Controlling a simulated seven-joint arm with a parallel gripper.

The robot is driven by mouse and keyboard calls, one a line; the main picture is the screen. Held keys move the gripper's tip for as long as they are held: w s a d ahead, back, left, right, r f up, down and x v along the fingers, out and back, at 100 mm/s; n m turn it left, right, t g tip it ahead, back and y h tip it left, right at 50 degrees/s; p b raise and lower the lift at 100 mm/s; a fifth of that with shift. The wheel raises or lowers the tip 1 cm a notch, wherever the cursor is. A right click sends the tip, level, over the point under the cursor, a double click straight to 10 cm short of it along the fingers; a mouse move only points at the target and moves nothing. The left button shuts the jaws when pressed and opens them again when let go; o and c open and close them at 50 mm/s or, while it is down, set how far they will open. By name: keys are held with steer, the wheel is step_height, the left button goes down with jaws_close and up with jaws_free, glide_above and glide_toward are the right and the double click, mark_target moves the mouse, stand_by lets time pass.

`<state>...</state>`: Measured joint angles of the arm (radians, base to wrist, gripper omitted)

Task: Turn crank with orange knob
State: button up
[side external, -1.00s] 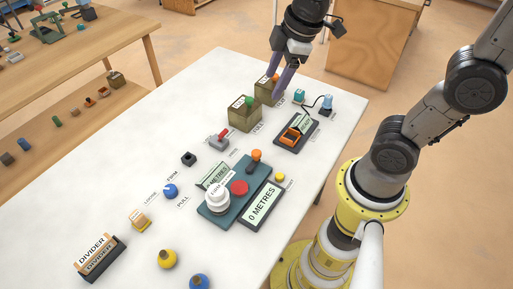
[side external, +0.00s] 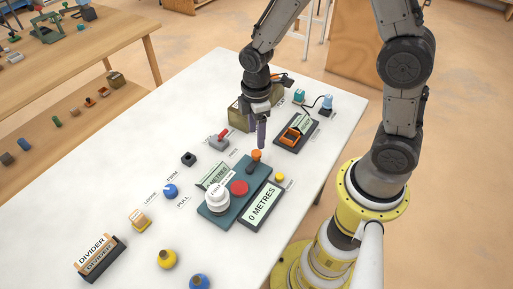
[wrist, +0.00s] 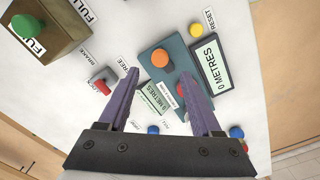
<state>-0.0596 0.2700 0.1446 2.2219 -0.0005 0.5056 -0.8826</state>
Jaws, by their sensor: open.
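The crank's orange knob (side external: 256,155) stands at the upper end of a teal base (side external: 243,207), which also bears a white round stack (side external: 216,200) and a red button (side external: 239,187). In the wrist view the orange knob (wrist: 160,57) lies ahead of the fingertips, on the teal base (wrist: 178,52). My gripper (side external: 257,138) points down just above the knob and slightly beyond it, apart from it as far as I can tell. It is open and empty. In the wrist view its purple fingers (wrist: 160,75) spread wide. The crank arm under the knob is hard to see.
A display reading "0 METRES" (side external: 262,206) lies beside the base. A red-handled brake lever (side external: 219,138) and a black tray with an orange part (side external: 296,134) are near my gripper. Boxes with green knobs (wrist: 25,26) stand behind. Bare tabletop (side external: 120,190) lies to the left.

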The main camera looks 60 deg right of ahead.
mark_target(256, 152)
step_height(256, 152, down, 7)
steer(key=shift+r, duration=0.1)
stand_by(0.3)
jaws_close()
